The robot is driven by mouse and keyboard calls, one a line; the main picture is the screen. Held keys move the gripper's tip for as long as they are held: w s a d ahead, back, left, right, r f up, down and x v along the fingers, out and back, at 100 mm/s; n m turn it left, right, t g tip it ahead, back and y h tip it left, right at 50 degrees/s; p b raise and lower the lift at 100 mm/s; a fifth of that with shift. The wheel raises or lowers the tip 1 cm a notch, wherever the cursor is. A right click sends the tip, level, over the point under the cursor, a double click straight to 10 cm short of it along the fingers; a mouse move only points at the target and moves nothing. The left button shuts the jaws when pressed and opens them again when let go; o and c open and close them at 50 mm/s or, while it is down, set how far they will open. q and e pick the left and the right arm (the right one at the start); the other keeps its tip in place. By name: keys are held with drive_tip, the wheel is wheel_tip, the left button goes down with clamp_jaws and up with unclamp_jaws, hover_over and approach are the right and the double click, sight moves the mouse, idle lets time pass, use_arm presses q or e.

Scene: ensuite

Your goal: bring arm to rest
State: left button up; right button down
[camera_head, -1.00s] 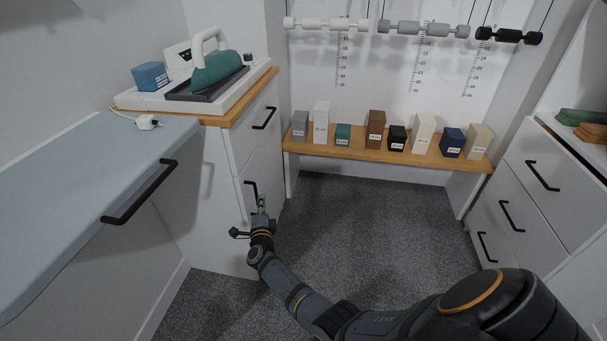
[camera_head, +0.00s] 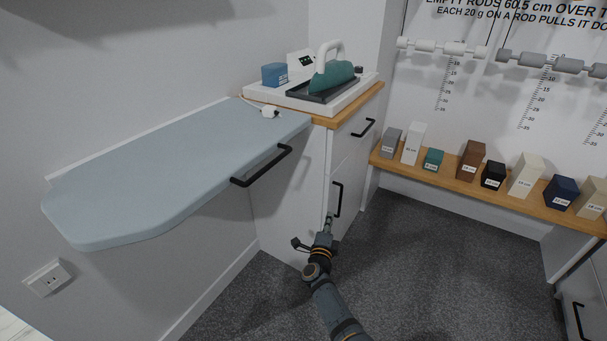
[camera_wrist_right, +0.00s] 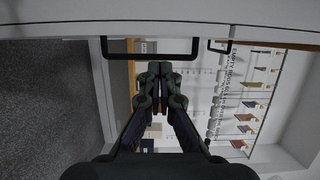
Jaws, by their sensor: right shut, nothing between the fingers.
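My right arm (camera_head: 338,308) reaches in from the bottom of the head view. Its gripper (camera_head: 328,222) is beside the white cabinet, close to the black handle (camera_head: 338,199) of the lower front. In the right wrist view the gripper (camera_wrist_right: 160,68) is shut and empty, with its fingertips near a black bar handle (camera_wrist_right: 150,56). I cannot tell whether the fingertips touch the handle. My left gripper is not in view.
A blue-grey ironing board (camera_head: 180,170) with a black handle (camera_head: 262,166) juts out at the left. An iron (camera_head: 333,75) stands on the white cabinet (camera_head: 290,190). A wooden shelf (camera_head: 420,172) holds several labelled blocks. The dark carpet (camera_head: 450,270) in the middle is clear.

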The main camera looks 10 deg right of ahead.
drive_tip(key=s+a+f+n+g+y, duration=0.3)
drive_tip(key=s+f+n+y, duration=0.2)
drive_tip(key=s+f+n, duration=0.3)
drive_tip(key=s+a+f+n+g+y, duration=0.4)
drive_tip(key=s+f+n+y, duration=0.25)
drive_tip(key=s+n, duration=0.35)
use_arm(q)
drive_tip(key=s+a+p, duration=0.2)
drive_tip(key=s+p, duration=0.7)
drive_tip(key=p, duration=0.3)
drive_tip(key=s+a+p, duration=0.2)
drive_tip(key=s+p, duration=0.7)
drive_tip(key=p, duration=0.4)
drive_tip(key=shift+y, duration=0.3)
use_arm(e)
drive_tip(key=s+d+f+n+g+h, duration=0.1)
drive_tip(key=s+d+n+g, duration=0.1)
drive_tip(key=s, duration=1.1)
drive_tip(key=s+d+f+n+g+h, duration=0.1)
drive_tip(key=s+d, duration=0.4)
drive_tip(key=s, duration=0.8)
drive_tip(key=s+d+n+g+h, duration=0.2)
drive_tip(key=s+d+g, duration=0.2)
drive_tip(key=s, duration=0.9)
drive_tip(key=shift+s+f+n+g, duration=0.2)
drive_tip(key=shift+f+n+g, duration=0.2)
drive_tip(key=shift+g, duration=0.1)
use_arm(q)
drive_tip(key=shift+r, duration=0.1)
